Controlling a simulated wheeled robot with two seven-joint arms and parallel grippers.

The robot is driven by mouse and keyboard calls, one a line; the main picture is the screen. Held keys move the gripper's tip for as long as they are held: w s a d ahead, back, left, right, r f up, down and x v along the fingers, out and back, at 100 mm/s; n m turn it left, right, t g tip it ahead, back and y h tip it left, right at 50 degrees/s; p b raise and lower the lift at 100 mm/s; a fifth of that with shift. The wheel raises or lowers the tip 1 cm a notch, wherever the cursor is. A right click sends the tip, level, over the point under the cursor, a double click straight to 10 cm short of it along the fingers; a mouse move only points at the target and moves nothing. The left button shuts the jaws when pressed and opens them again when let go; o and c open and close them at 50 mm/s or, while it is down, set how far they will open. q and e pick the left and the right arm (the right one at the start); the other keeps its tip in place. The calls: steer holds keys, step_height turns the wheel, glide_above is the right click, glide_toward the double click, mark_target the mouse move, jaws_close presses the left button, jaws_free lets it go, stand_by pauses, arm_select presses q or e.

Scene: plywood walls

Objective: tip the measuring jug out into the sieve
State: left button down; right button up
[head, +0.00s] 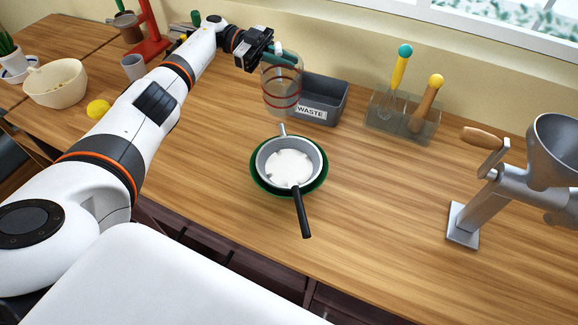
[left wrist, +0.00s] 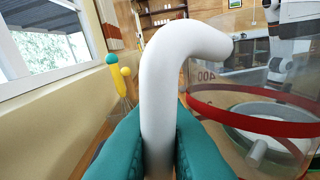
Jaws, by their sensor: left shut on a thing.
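The measuring jug (head: 281,92) is clear with red bands and looks upright in the head view, behind the sieve and in front of the waste bin. I cannot tell whether it touches the table. My left gripper (head: 281,59) is shut on its white handle (left wrist: 160,105), teal fingers on both sides. The jug's clear wall (left wrist: 215,90) shows no clear contents. The sieve (head: 262,157), with a black handle towards me, rests on a green bowl (head: 256,183). A white patch with an uneven edge lies in it. My right gripper is not in view.
A grey waste bin (head: 337,106) stands right behind the jug. A clear holder (head: 372,123) with a whisk and another tool is further right. A metal mill (head: 463,227) stands at the right. A lemon (head: 98,109) and a cream bowl (head: 46,97) are left. Table right of the sieve is clear.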

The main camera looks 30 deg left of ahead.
arm_select(q)
steer(key=b, duration=0.1)
steer(key=f+n+b, duration=0.1)
steer(key=b, duration=0.1)
steer(key=shift+w+a+h, duration=0.25)
steer(key=shift+w+h, duration=0.1)
steer(key=shift+h, duration=0.05)
steer(key=shift+w+a+n+b, duration=0.15)
steer(key=shift+n+b, duration=0.15)
steer(key=shift+b, duration=0.3)
steer(key=shift+r+h+b, duration=0.15)
steer(key=shift+h+b, duration=0.15)
